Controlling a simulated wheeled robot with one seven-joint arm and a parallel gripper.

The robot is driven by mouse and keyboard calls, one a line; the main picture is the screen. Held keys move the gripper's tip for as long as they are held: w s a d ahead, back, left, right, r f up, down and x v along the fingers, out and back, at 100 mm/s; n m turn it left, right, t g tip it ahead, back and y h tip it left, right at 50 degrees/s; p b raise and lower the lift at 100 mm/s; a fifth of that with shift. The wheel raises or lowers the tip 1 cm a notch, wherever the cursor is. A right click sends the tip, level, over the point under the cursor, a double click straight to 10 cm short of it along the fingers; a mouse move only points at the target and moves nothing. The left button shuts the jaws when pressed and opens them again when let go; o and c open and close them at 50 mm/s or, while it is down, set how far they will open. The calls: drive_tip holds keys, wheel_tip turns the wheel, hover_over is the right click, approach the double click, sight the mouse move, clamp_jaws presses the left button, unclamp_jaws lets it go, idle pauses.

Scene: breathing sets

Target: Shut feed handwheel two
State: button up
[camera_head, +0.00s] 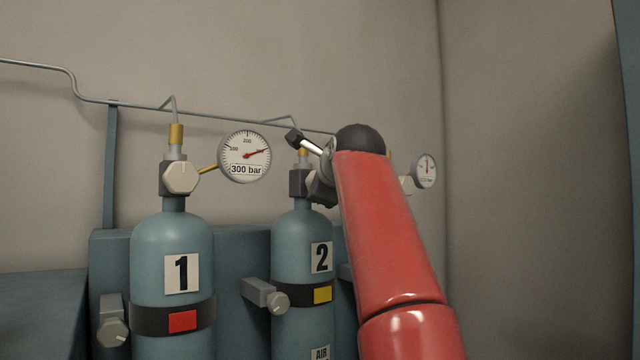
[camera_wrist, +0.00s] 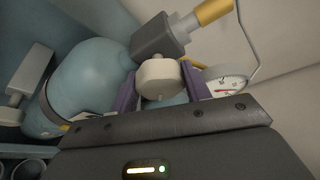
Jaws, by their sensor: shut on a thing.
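Bottle two (camera_head: 297,240) is a teal cylinder with a "2" label and a yellow tag, and its dark valve block (camera_head: 299,183) sits on top. Feed handwheel two (camera_wrist: 158,77) is a cream, many-sided knob on the front of the valve block (camera_wrist: 160,38) in the wrist view. My gripper (camera_wrist: 160,84) has its two purple fingers on either side of this knob and is shut on it. In the head view my red arm and dark wrist hide the knob and the fingers.
Bottle one (camera_head: 172,235) stands to the left, with its own cream handwheel (camera_head: 181,177) and a round gauge (camera_head: 245,156). Another gauge (camera_head: 425,170) shows right of my arm. A thin pipe (camera_head: 225,117) runs along the wall above. Clamp knobs (camera_head: 276,302) jut out lower down.

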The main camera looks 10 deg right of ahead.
drive_tip(key=o, duration=1)
drive_tip(key=shift+c, duration=0.2)
drive_tip(key=s+r+b, duration=0.1)
drive_tip(key=s+b, duration=0.1)
drive_tip(key=s, duration=0.5)
drive_tip(key=shift+s, duration=0.35)
